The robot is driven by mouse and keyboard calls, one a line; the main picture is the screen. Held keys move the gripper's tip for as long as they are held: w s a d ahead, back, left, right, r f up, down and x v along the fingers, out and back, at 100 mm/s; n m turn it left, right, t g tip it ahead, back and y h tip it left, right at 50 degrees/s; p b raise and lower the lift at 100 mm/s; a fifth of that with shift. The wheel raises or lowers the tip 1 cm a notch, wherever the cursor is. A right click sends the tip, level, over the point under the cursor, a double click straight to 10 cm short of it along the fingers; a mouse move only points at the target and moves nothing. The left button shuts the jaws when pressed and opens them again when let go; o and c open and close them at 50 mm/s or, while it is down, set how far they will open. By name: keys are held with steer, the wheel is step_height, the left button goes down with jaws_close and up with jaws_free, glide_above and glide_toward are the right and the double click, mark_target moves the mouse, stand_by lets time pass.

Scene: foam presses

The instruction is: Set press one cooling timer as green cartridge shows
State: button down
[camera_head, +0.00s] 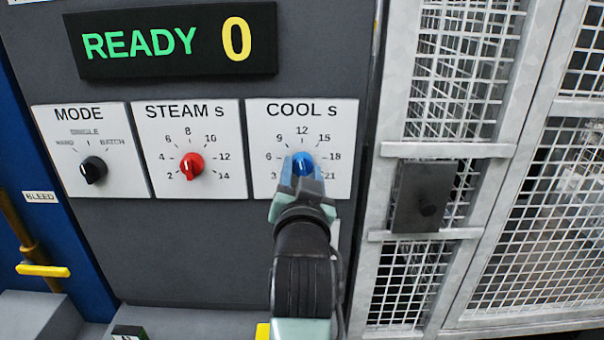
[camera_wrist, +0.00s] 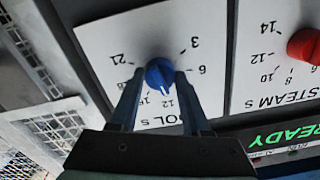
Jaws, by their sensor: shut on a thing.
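The blue COOL s knob (camera_head: 303,158) sits on a white dial plate (camera_head: 341,112) marked from 3 to 21. My gripper (camera_head: 302,174) is shut on this knob, one finger on each side. In the wrist view the knob (camera_wrist: 158,70) shows between the fingertips of my gripper (camera_wrist: 159,78). Its pale pointer line points roughly toward the 12 mark; the exact setting is hard to tell. My fingers hide part of the dial's lower edge. No green cartridge is in view.
A display (camera_head: 170,42) above reads READY 0. The red STEAM s knob (camera_head: 191,166) and black MODE knob (camera_head: 94,170) are to the left. A metal mesh guard (camera_head: 530,200) with a dark latch box (camera_head: 425,196) stands close on the right. A yellow handle (camera_head: 42,270) is at far left.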

steer(key=shift+m, duration=1.1)
steer(key=shift+c, duration=1.8)
jaws_free()
steer(key=s+b, duration=0.4)
steer(key=s, duration=0.9)
